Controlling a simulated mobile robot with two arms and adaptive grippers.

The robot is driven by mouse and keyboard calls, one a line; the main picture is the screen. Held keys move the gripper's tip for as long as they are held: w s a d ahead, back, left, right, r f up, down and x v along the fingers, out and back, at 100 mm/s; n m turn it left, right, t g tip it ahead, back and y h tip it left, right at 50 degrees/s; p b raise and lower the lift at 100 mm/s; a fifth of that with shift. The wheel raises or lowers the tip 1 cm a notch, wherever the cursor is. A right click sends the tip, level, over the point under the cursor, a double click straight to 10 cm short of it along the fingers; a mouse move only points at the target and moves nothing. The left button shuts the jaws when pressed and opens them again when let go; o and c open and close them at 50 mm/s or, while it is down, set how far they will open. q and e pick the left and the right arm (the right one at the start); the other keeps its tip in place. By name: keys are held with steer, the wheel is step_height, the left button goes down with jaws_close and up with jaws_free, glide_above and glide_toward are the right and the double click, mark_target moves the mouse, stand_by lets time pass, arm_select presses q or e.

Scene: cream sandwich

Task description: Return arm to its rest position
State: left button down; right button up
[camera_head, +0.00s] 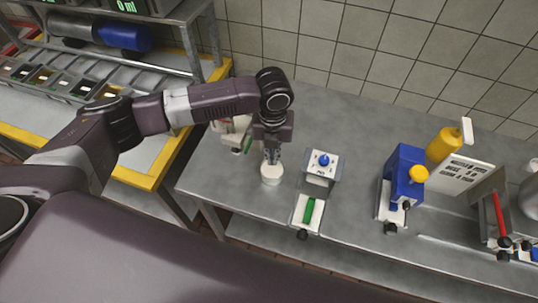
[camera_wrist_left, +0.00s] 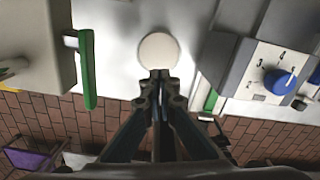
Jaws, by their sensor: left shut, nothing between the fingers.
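My left arm comes in from the left in the head view and bends down at the wrist over the grey table. My left gripper (camera_head: 271,158) points down and is shut and empty. In the left wrist view its fingertips (camera_wrist_left: 160,76) meet. A small white round object (camera_head: 271,174) stands on the table right below the fingertips. It also shows as a pale disc (camera_wrist_left: 158,52) just beyond them in the left wrist view. I cannot tell from these views whether the tips touch it. My right gripper is in neither view.
A white device with a blue knob (camera_head: 323,160) stands close right of the gripper, its green part (camera_head: 309,210) in front. Another device (camera_head: 235,128) is close left. A blue-and-yellow dispenser (camera_head: 405,175) and a sign (camera_head: 462,173) stand farther right. A yellow-edged counter (camera_head: 135,178) is left.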

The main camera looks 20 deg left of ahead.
arm_select(q)
steer(key=s+d+n+t+h, duration=0.2)
steer(key=s+d+n+h, duration=0.2)
steer(key=s+d+n, duration=0.75)
steer(key=s+a+f+n+t+y, duration=0.1)
steer(key=s+a+n, duration=0.2)
steer(key=a+n, duration=0.35)
steer(key=s+a+n+y, duration=0.1)
steer(key=s+a+n, duration=0.3)
steer(key=a+n, duration=0.25)
steer(key=s+a+f+n+t+y, duration=0.1)
steer(key=s+a+n+y, duration=0.15)
steer(key=a+n, duration=0.4)
step_height(320, 180, down, 31)
steer(key=s+g+b, duration=0.2)
steer(key=b, duration=0.5)
steer(key=s+a+f+b, duration=0.1)
steer(key=s+f+b, duration=0.1)
steer(key=s+f, duration=0.4)
steer(key=s+a+f+b, duration=0.1)
steer(key=s+f+b, duration=0.2)
steer(key=s+f, duration=0.3)
steer(key=s+a+f+g+b, duration=0.1)
steer(key=s+f, duration=0.4)
steer(key=f, duration=0.9)
steer(key=shift+s+b, duration=0.4)
steer(key=shift+b, duration=0.35)
